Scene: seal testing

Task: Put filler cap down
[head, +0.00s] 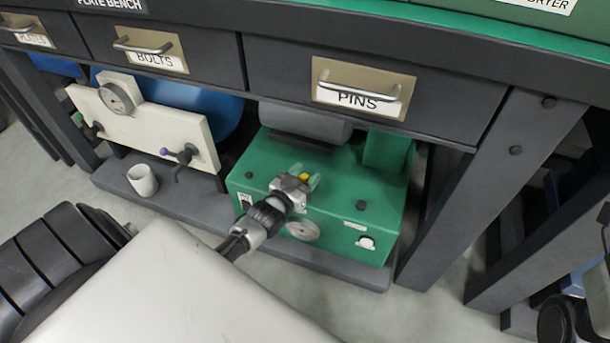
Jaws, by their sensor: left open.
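A small yellow piece, which looks like the filler cap (304,177), shows at my left gripper's fingertips, above the top of the green machine (335,200). My left gripper (305,174) reaches in from below, with its pale green fingertips apart on either side of the yellow piece. It is open. I cannot tell whether the fingers touch the yellow piece or whether it rests on the machine's top. The wrist hides part of the machine's top and front. My right gripper is not in view.
The bench drawer labelled PINS (360,95) overhangs the machine. A grey cylinder (305,122) lies behind its top. At left stand a cream panel with a gauge (118,98) and a white cup (142,180) on the grey shelf (190,208). A bench leg (455,195) stands right.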

